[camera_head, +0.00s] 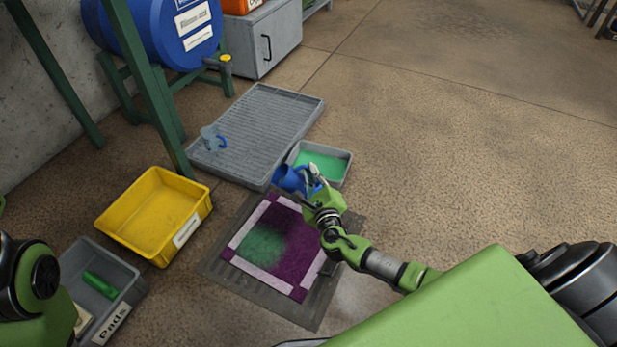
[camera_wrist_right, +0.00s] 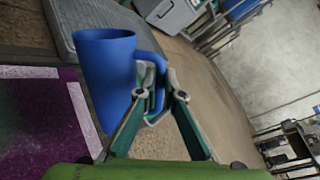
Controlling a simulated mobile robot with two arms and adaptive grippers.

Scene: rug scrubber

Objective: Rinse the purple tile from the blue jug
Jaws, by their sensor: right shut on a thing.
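The blue jug (camera_head: 289,179) is held by my right gripper (camera_head: 315,180), which is shut on the jug's handle. In the right wrist view the jug (camera_wrist_right: 103,75) looks nearly upright, with its handle between the fingers (camera_wrist_right: 158,95). The jug is near the far edge of the purple tile (camera_head: 297,256). The tile lies on a dark mat, has a pale border along its edges and carries a green patch on its left part. The jug's contents are hidden. In the head view part of my left arm shows at the left edge, but its gripper is out of view.
A grey tray with green liquid (camera_head: 335,168) stands just beyond the tile. A ridged grey rack (camera_head: 285,110) holds a clear jug (camera_head: 212,138). A yellow crate (camera_head: 150,212) and a grey "Pads" bin (camera_head: 127,283) stand left. A blue barrel (camera_head: 160,30) is behind. Floor at right is clear.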

